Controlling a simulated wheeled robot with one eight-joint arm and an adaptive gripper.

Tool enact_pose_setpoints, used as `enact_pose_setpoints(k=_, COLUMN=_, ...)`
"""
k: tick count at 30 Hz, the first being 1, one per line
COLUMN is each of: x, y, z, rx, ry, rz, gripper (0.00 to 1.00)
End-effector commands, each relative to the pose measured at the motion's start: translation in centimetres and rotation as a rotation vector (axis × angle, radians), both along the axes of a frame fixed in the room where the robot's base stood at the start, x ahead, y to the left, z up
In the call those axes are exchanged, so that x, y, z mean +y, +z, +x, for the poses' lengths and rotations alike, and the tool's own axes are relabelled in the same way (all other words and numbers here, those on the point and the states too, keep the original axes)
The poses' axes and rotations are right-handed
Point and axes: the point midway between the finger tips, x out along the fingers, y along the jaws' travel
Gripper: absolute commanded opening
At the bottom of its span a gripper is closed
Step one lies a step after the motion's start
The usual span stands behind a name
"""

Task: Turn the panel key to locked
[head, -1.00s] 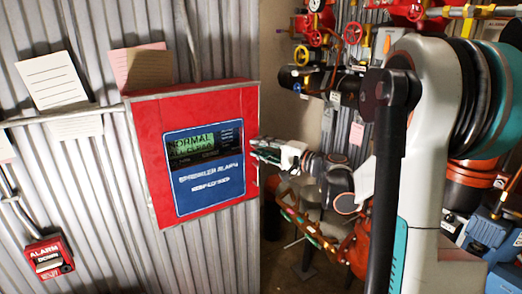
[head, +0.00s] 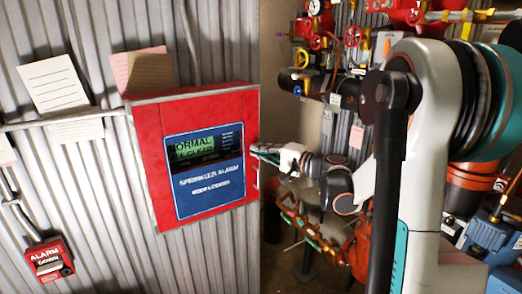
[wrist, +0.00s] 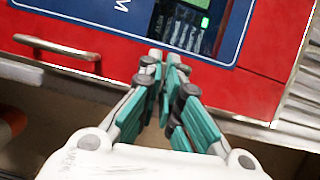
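The red alarm panel (head: 148,150) hangs on the corrugated wall, with a blue face (head: 210,185) and a green lit display (head: 194,147) reading "NORMAL" on its top line. The panel also shows in the wrist view (wrist: 250,95). My gripper (head: 257,149) is at the panel's right side in the head view. In the wrist view my gripper (wrist: 164,60) has its fingertips close together over the panel's edge, near the blue face. I cannot make out the key in either view, and I cannot tell whether something thin is between the tips.
A bar handle (wrist: 57,47) sticks out from the panel near my gripper. A red alarm box (head: 48,259) and paper notes (head: 53,83) are on the wall to the left. Pipes and red valve wheels (head: 352,37) crowd the right, behind my arm.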

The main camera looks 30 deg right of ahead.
Motion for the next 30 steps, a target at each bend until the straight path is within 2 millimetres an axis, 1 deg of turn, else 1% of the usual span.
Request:
enact_pose_setpoints(k=8, x=0.05, y=0.39, z=-0.02, rx=-0.005, ry=0.001, rz=-0.202, gripper=0.00)
enact_pose_setpoints(k=30, x=0.40, y=0.64, z=-0.04, rx=-0.030, ry=0.002, rz=-0.906, gripper=0.00)
